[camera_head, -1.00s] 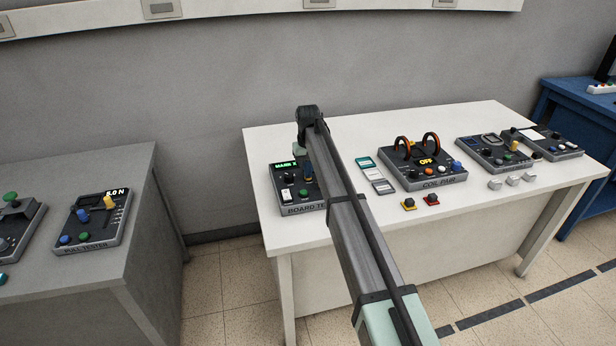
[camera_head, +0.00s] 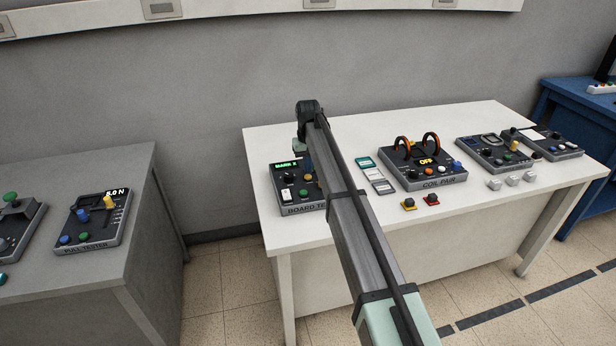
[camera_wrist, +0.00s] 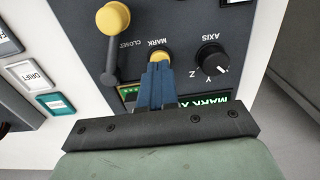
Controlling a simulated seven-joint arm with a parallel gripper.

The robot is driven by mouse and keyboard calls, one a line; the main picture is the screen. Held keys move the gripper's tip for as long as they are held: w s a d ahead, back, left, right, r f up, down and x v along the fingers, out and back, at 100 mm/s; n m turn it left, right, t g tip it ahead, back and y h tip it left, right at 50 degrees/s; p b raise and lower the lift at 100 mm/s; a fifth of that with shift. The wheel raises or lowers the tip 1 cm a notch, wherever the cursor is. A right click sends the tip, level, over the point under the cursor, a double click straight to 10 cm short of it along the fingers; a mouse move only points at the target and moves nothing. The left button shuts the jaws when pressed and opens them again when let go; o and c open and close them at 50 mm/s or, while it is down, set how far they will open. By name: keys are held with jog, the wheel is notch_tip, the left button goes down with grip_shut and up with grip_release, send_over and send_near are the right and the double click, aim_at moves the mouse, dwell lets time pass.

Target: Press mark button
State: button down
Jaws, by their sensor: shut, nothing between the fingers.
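The board tester (camera_head: 304,210), a dark panel unit, stands at the left end of the white table, partly hidden behind my arm. In the wrist view its yellow mark button (camera_wrist: 160,55) sits under the upside-down word MARK, between a yellow-knobbed lever (camera_wrist: 113,22) marked CLOSED and the black AXIS knob (camera_wrist: 213,59). A green display reading MARK X (camera_head: 288,164) shows on the unit. My gripper (camera_wrist: 159,66) has its blue fingers shut and empty, tips at the mark button and covering part of it. I cannot tell whether they touch it or press it.
Labelled cards (camera_head: 375,174) lie right of the tester. The coil pair unit (camera_head: 437,180), its display reading OFF, stands beyond them, with yellow and red buttons in front. Other units stand farther right. A grey table (camera_head: 40,290) is at the left.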

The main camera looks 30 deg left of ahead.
jog(key=shift+r, duration=2.4)
